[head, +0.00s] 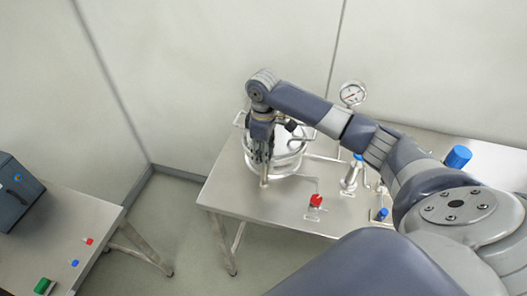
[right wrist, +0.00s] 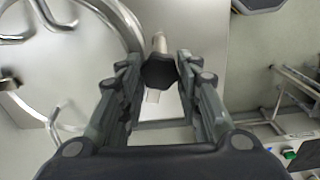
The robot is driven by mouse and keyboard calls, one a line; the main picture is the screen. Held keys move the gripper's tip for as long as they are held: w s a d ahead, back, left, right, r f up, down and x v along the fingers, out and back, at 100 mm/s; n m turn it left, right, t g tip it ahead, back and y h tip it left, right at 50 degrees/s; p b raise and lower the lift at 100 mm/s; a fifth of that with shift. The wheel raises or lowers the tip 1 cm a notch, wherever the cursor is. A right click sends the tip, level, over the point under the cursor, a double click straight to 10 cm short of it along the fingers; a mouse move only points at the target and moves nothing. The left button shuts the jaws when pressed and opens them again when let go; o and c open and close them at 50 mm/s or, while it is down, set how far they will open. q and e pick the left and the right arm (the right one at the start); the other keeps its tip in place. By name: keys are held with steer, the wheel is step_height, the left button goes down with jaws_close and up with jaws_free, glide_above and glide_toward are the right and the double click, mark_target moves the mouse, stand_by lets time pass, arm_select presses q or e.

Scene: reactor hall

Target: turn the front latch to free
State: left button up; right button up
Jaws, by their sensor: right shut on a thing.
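The front latch (right wrist: 160,71) has a black knob on a pale metal rod, at the rim of the round steel vessel (right wrist: 131,24). In the right wrist view the knob sits between the two fingers of my right gripper (right wrist: 155,62), which is shut on it. In the head view my right gripper (head: 262,158) points down at the front left of the vessel (head: 291,163). It hides the knob there; only a pale rod end shows below the fingers. I cannot tell the latch's exact angle. My left gripper is not in view.
The vessel stands on a steel table (head: 225,187). A pressure gauge (head: 352,93), a red-topped valve (head: 315,201) and blue-capped fittings (head: 457,157) are to the right. A second table (head: 62,213) at left holds a dark box (head: 17,192) and buttons. Floor lies between.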

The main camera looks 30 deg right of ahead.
steer(key=shift+r+n, duration=0.1)
steer(key=shift+n, duration=1.6)
steer(key=o, duration=1)
steer(key=shift+o, duration=0.2)
step_height(320, 180, up, 12)
